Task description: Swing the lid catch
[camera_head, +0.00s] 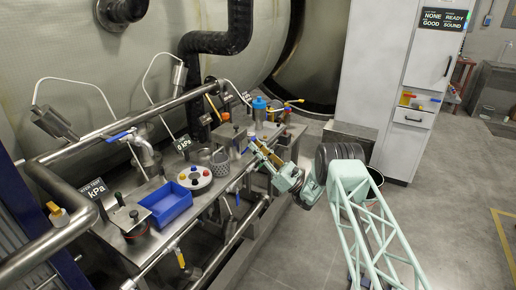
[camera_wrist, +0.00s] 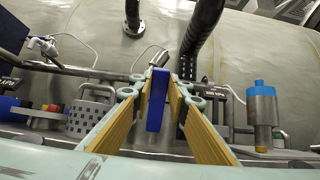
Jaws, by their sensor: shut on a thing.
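My gripper (camera_wrist: 158,92) reaches over the bench with its two yellow-padded fingers around an upright blue bar (camera_wrist: 156,105), which looks like the handle of the lid catch. The fingers are shut on it, one on each side. In the head view my gripper (camera_head: 261,150) is at the right part of the bench, in front of a steel box (camera_head: 229,137). The handle is small there and mostly hidden by my fingers. The catch's pivot and the lid edge cannot be made out.
Left of my gripper are a perforated steel cup (camera_head: 220,161), a white round holder with coloured caps (camera_head: 195,177) and a blue tray (camera_head: 166,204). A blue-capped cylinder (camera_wrist: 262,105) stands close on the right. Pipes run behind. Open floor (camera_head: 440,220) lies right of the bench.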

